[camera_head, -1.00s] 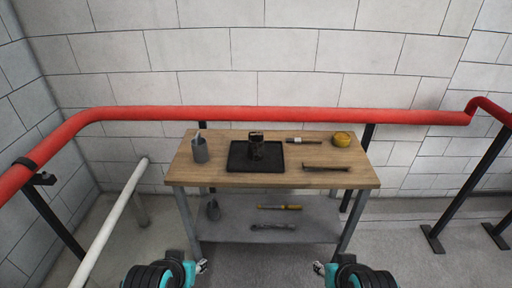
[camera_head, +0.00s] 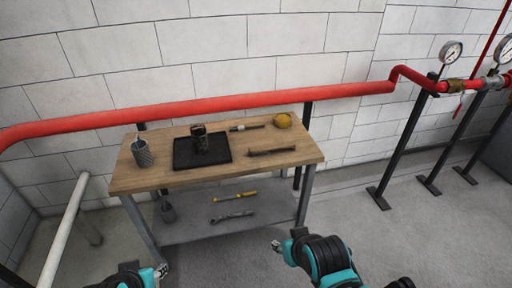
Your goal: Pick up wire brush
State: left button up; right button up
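A long, thin brown tool (camera_head: 271,151) lies flat on the right front part of the wooden table top (camera_head: 150,184). A slim tool with a pale band and a dark end (camera_head: 247,127) lies behind it. Either could be the wire brush; they are too small to tell which. My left gripper (camera_head: 161,271) is low at the bottom left, in front of the table. My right gripper (camera_head: 277,246) is in front of the table's right side, below the top in the picture. Both are apart from the tools, and their fingers are too small to read.
The table top also holds a grey mesh cup (camera_head: 142,153), a black tray (camera_head: 183,154) with a dark object (camera_head: 200,137), and a yellow round item (camera_head: 283,120). The lower shelf (camera_head: 190,226) holds more tools.

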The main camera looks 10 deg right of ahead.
aim_at(257, 150)
jog(key=i+l+z, duration=0.3)
jog(key=i, duration=0.55)
jog(key=i+z, duration=0.3)
jog(key=i, duration=0.55)
